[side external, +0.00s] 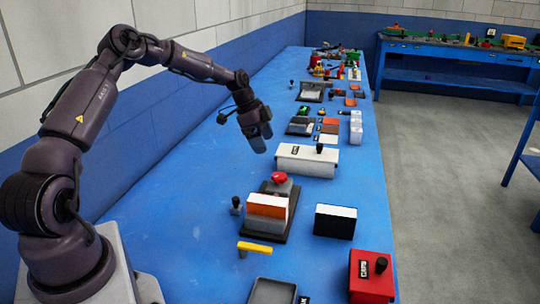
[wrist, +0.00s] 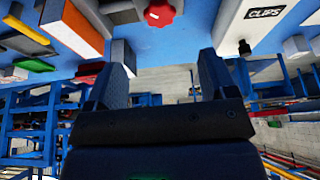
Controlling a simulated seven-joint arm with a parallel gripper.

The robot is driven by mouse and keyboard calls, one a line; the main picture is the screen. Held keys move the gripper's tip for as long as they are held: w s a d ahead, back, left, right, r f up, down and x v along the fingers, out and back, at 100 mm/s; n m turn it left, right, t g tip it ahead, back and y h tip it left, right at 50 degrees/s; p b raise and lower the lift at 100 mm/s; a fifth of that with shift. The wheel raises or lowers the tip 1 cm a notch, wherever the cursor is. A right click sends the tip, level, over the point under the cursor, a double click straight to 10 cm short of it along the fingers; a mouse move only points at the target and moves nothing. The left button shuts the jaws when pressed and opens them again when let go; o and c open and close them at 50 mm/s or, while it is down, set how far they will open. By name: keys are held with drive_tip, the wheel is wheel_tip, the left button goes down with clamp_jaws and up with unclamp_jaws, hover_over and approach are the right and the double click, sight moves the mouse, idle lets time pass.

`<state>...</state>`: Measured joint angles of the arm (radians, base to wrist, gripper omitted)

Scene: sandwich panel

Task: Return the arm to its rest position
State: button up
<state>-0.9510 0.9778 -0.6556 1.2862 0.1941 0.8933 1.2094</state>
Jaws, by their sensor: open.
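My gripper (side external: 259,143) hangs above the blue table, apart from everything on it, with the arm bent up and over from the left. In the wrist view its two fingers stand wide apart with nothing between them, so my gripper (wrist: 165,65) is open and empty. A layered block of white, orange and grey (side external: 266,212) sits upright in a dark fixture (side external: 291,212) below and nearer the camera. The block also shows at the upper left of the wrist view (wrist: 75,25). A red knob (side external: 279,178) is on the fixture's far end.
A white clips box (side external: 306,162) with a black knob stands below and right of my gripper. A black-and-white block (side external: 335,222), a yellow bar (side external: 255,247), a red box (side external: 371,277) and a grey tray (side external: 272,291) are nearer. The left side of the table is clear.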

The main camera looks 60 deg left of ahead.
drive_tip(key=shift+v, duration=0.8)
drive_tip(key=s+d+r+n+y, duration=0.1)
drive_tip(key=s+d+r+n, duration=0.2)
drive_tip(key=s+d+r, duration=0.3)
drive_tip(key=s+d+r+n+t+y, duration=0.1)
drive_tip(key=s+d+r, duration=0.4)
drive_tip(key=s+d, duration=0.5)
drive_tip(key=s+d+r+n+t+y, duration=0.1)
drive_tip(key=s+d+r+n, duration=0.3)
drive_tip(key=s, duration=0.7)
drive_tip(key=d+r, duration=0.2)
drive_tip(key=d, duration=0.2)
drive_tip(key=shift+s+r+n, duration=0.3)
drive_tip(key=shift+s+r, duration=0.05)
